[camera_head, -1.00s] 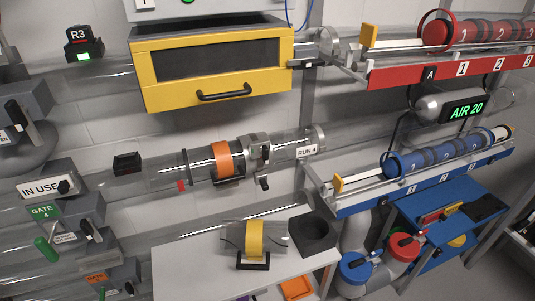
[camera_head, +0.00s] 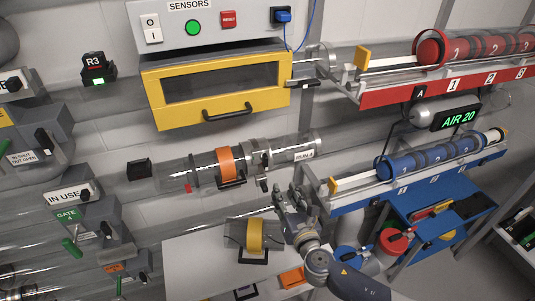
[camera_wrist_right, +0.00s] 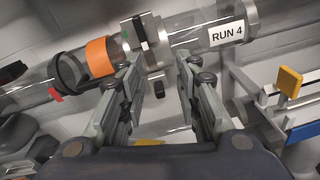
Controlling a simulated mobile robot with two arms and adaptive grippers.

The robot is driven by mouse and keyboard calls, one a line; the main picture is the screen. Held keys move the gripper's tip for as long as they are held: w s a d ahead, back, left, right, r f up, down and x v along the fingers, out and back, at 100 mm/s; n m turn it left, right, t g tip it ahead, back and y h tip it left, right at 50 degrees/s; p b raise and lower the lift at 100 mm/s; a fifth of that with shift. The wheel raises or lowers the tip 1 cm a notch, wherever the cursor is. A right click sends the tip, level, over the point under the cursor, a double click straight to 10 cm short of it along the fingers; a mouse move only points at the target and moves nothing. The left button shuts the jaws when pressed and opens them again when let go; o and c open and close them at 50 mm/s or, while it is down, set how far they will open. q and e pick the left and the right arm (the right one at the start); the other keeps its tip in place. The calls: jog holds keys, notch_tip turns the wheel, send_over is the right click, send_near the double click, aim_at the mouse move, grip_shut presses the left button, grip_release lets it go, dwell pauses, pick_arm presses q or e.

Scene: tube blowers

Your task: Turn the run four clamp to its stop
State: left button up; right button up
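The run four clamp (camera_head: 257,160) is a grey metal collar around the clear tube, between the orange band (camera_head: 226,162) and the RUN 4 label (camera_head: 304,155). A small dark piece hangs below it. In the right wrist view the clamp (camera_wrist_right: 152,42) lies just beyond the fingertips, with a dark bar across its front. My right gripper (camera_head: 290,190) is below and right of the clamp in the head view. It also shows in the right wrist view (camera_wrist_right: 160,72), with fingers apart and nothing between them. My left gripper is not in view.
A yellow-fronted box (camera_head: 222,85) is above the tube. A blue rack (camera_head: 420,180) with blue carriers is close on the right of my arm. A white table (camera_head: 195,262) below holds a tube piece with a yellow band (camera_head: 254,236).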

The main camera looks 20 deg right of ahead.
aim_at(267, 160)
jog(key=w+r+n, duration=0.1)
jog(key=w, duration=0.2)
jog(key=w+a+r+n, duration=0.1)
jog(key=w, duration=0.3)
jog(key=w+r+n+t+p, duration=0.1)
jog(key=w+r, duration=0.1)
jog(key=w, duration=0.2)
jog(key=shift+w+a+y, duration=0.1)
jog(key=shift+a+y, duration=0.3)
grip_shut()
